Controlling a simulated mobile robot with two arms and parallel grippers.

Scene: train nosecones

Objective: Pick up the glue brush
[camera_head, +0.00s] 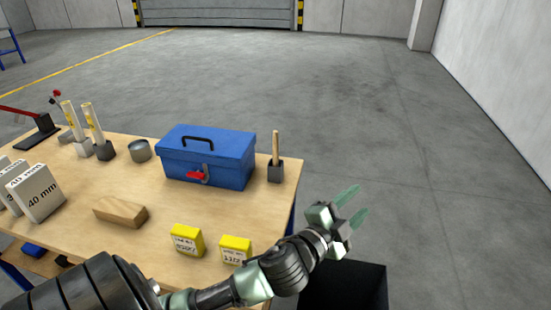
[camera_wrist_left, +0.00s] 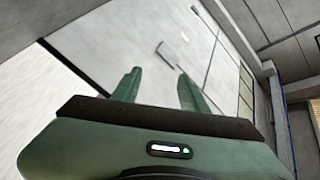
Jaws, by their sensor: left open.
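A brush with a wooden handle (camera_head: 275,146) stands upright in a small dark holder (camera_head: 275,172) at the table's right edge, beside the blue toolbox; its bristle end is hidden, so I cannot tell for sure that it is the glue brush. My left gripper (camera_head: 355,205) is open and empty, off the table to the right of the brush and nearer to me, pointing away from it. In the left wrist view the two fingers (camera_wrist_left: 158,90) are apart with nothing between them. My right gripper is not in view.
A blue toolbox (camera_head: 207,158) stands left of the brush. Two yellow boxes (camera_head: 187,240) (camera_head: 235,249), a wooden block (camera_head: 121,212), a tin (camera_head: 140,150), two pale tubes in holders (camera_head: 95,125) and white 40 mm blocks (camera_head: 36,193) share the wooden table (camera_head: 150,250). A black bin (camera_head: 372,285) is below my gripper.

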